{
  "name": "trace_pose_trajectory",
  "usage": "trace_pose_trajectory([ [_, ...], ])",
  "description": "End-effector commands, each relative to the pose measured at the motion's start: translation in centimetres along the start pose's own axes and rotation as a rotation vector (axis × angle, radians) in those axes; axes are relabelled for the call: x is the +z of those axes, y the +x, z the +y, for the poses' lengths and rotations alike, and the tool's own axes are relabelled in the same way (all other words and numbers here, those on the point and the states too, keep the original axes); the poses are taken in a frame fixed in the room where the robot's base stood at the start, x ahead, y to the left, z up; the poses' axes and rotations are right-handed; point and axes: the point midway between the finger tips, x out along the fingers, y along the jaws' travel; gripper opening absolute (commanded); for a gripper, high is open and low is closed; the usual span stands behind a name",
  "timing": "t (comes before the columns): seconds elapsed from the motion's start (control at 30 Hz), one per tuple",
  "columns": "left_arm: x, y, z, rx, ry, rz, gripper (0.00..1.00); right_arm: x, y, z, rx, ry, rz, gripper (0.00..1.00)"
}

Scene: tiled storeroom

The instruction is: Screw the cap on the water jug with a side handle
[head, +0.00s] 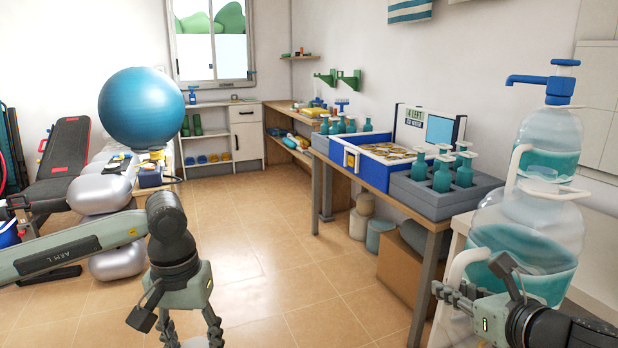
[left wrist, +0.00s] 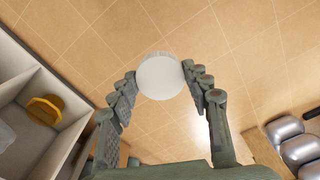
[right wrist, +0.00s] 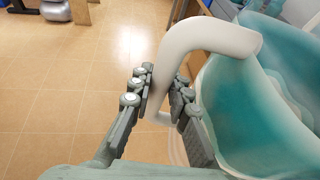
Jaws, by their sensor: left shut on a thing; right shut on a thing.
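The water jug (head: 535,225) is clear with teal water and a white side handle (head: 468,262), standing at the right of the head view. Its neck (head: 540,173) is at the top. My right gripper (head: 468,297) is shut on the handle; the right wrist view shows the handle (right wrist: 210,37) between its fingers (right wrist: 159,88) and the jug (right wrist: 245,95) beside them. My left gripper (head: 190,335) is low in the head view, fingertips cut off. In the left wrist view it (left wrist: 160,76) is shut on a round white cap (left wrist: 160,82), held above the floor, apart from the jug.
A second jug (head: 550,135) with a blue pump (head: 545,82) is behind the first. A bench to its left carries a grey crate (head: 440,200) of teal bottles and a blue-edged tray (head: 373,173). The tiled floor (head: 290,270) in the middle is clear.

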Motion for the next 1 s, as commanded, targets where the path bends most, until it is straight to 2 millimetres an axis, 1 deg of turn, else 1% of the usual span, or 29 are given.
trace_pose_trajectory([
  [0.03,0.0,0.0,0.0,0.0,0.0,0.0,0.39,-0.6,0.0,0.8,-0.008,0.012,0.001,0.0],
  [0.17,0.0,0.0,0.0,0.0,0.0,0.0,0.39,-1.9,-0.2,2.4,-0.05,0.033,0.003,0.0],
  [0.3,0.0,0.0,0.0,0.0,0.0,0.0,0.39,-3.7,-0.8,4.4,-0.107,0.06,0.004,0.0],
  [0.5,0.0,0.0,0.0,0.0,0.0,-0.001,0.39,-5.8,-1.9,6.5,-0.172,0.08,0.003,0.0],
  [0.7,0.0,0.0,0.0,0.0,0.0,-0.001,0.39,-6.8,-2.6,7.4,-0.2,0.083,0.0,0.0],
  [1.0,0.0,0.0,0.0,0.0,0.0,0.0,0.39,-6.9,-2.7,7.5,-0.202,0.081,-0.001,0.0],
])
